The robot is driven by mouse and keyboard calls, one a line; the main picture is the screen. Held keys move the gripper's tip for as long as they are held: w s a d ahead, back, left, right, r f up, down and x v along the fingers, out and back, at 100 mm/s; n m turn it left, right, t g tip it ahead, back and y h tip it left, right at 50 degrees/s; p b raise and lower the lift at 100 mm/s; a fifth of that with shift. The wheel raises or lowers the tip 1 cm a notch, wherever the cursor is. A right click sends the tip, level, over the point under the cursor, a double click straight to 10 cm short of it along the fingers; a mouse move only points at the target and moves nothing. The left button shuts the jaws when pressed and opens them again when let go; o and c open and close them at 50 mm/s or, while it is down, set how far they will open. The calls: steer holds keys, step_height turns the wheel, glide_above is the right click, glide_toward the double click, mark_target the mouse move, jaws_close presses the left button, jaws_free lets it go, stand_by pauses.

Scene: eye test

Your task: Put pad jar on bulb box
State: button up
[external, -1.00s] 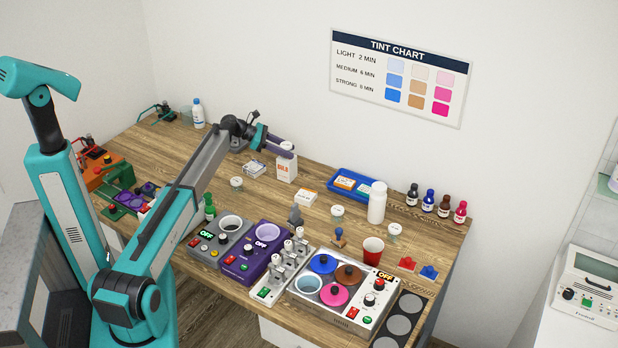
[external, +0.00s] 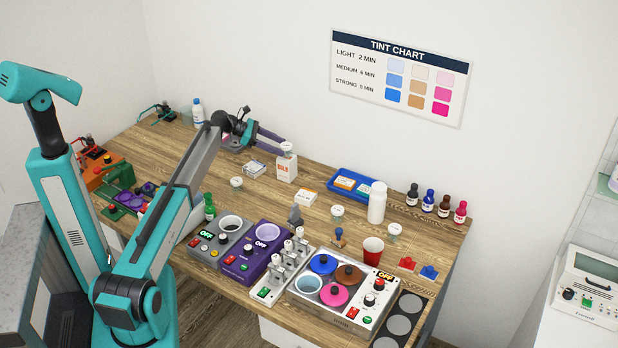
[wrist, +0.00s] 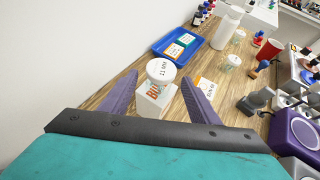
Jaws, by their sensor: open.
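A white box with red lettering, which I take as the bulb box (external: 286,170), stands upright near the back of the table; it also shows in the wrist view (wrist: 150,106). A small jar with a round white lid, which I take as the pad jar (external: 287,149), sits upright on its top. In the wrist view the jar's lid (wrist: 161,70) lies between the tips of my gripper's purple fingers, with a gap on each side. My gripper (external: 280,143) is open, at jar height, just left of the jar in the external view.
Other small lidded jars stand on the table, one left of the box (external: 236,183) and one right of the centre (external: 337,211). A blue tray (external: 335,187), a white bottle (external: 377,203) and a small flat box (external: 305,197) lie to the right. Heaters line the front edge.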

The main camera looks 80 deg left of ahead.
steer(key=b+v, duration=0.1)
steer(key=v, duration=0.7)
steer(key=shift+b, duration=0.4)
stand_by(0.3)
